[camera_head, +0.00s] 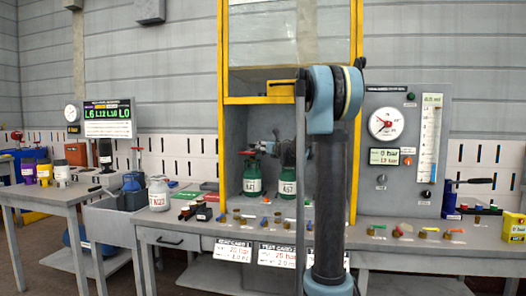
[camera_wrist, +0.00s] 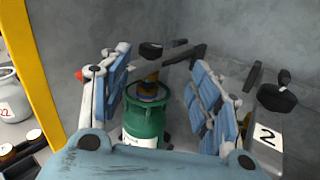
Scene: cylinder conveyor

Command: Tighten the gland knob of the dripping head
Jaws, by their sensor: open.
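In the wrist view a green cylinder (camera_wrist: 145,122) stands upright with a brass-coloured head (camera_wrist: 150,88) and a blue band under it. A black knob (camera_wrist: 151,50) shows above the head. Another black knob (camera_wrist: 277,98) is at right, above a plate marked 2 (camera_wrist: 267,137). My gripper (camera_wrist: 160,58) is open, its blue-padded fingers on either side of the head, with nothing visibly held. In the head view two green cylinders, left (camera_head: 252,178) and right (camera_head: 287,182), stand in the booth. I see no drip, and cannot tell which knob is the gland knob.
The booth has a yellow frame (camera_head: 222,130); its post (camera_wrist: 32,60) is left in the wrist view. Small coloured fittings lie along the bench (camera_head: 400,252). A gauge panel (camera_head: 398,175) stands at right. A white cylinder (camera_head: 158,195) stands left of the booth.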

